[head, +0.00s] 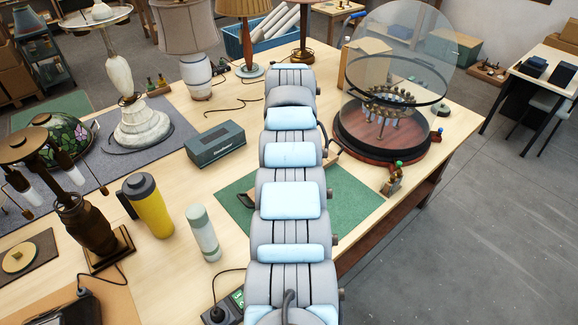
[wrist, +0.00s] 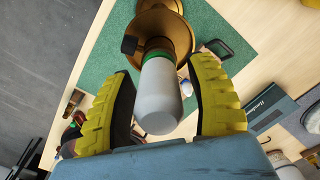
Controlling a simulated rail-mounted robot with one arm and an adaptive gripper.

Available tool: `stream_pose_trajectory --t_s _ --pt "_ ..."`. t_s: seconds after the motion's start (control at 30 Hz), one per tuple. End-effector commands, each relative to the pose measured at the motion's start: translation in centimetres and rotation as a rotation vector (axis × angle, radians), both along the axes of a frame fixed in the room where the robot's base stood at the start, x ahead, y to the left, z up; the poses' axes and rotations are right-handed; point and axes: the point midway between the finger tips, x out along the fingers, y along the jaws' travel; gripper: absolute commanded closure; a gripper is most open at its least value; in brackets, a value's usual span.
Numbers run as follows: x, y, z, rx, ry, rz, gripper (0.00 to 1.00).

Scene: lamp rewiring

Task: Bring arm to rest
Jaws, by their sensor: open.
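My gripper (wrist: 160,68) is open in the wrist view, its yellow ribbed fingers spread left and right. Between them is a white rounded cylinder (wrist: 160,98), like a bulb, with a green collar at its far end and gaps on both sides. Beyond it is a brass lamp part (wrist: 155,22) with a round flange and a small dark knob, over the green mat (wrist: 105,60). In the head view my arm runs up the middle over the green mat (head: 352,195) and hides my gripper and the lamp part.
On the table stand a glass dome (head: 395,85) on a dark base at right, a grey-green box (head: 215,143), a yellow mug (head: 150,205), a pale bottle (head: 203,232) and a dark bronze lamp (head: 88,220). Shaded lamps stand at the back. Open floor lies right.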

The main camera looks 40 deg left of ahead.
Motion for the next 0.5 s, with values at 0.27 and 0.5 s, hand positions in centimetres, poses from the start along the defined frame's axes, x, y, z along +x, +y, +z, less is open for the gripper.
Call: stream_pose_trajectory --t_s 0.27,0.5 --pt "-0.07 0.03 -0.17 -0.002 0.002 -0.117 0.44" --pt "0.04 0.03 -0.08 0.002 -0.002 -0.368 0.44"
